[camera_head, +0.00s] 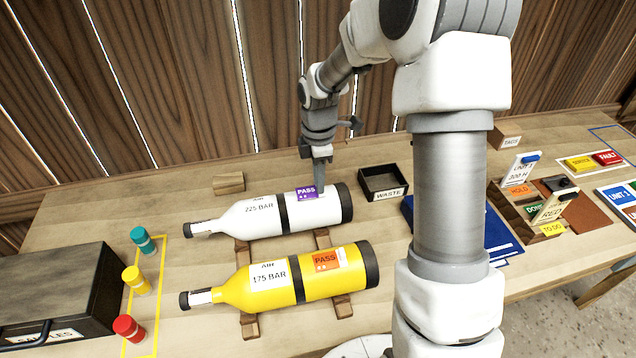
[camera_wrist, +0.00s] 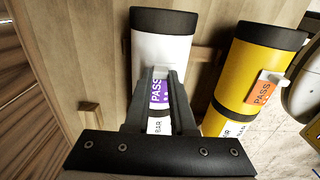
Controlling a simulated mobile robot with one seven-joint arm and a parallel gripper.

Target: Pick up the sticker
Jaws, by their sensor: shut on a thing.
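A purple PASS sticker (camera_head: 306,193) is on the upper side of the white cylinder (camera_head: 262,215) marked 225 BAR, near its dark base end. My gripper (camera_head: 319,184) points down at the sticker's right edge. In the wrist view my gripper (camera_wrist: 162,74) has its two fingers on either side of the purple sticker (camera_wrist: 156,92), shut on it. The sticker still appears against or very near the cylinder; any gap cannot be told. An orange PASS sticker (camera_head: 325,260) is on the yellow cylinder (camera_head: 296,283) marked 175 BAR.
Both cylinders lie on wooden cradles (camera_head: 250,325). A black WASTE tray (camera_head: 383,183) stands to the right of the white cylinder. A wooden block (camera_head: 228,183) lies behind it. A dark case (camera_head: 60,290) and three coloured caps (camera_head: 136,280) are at left; a card organiser (camera_head: 510,205) is at right.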

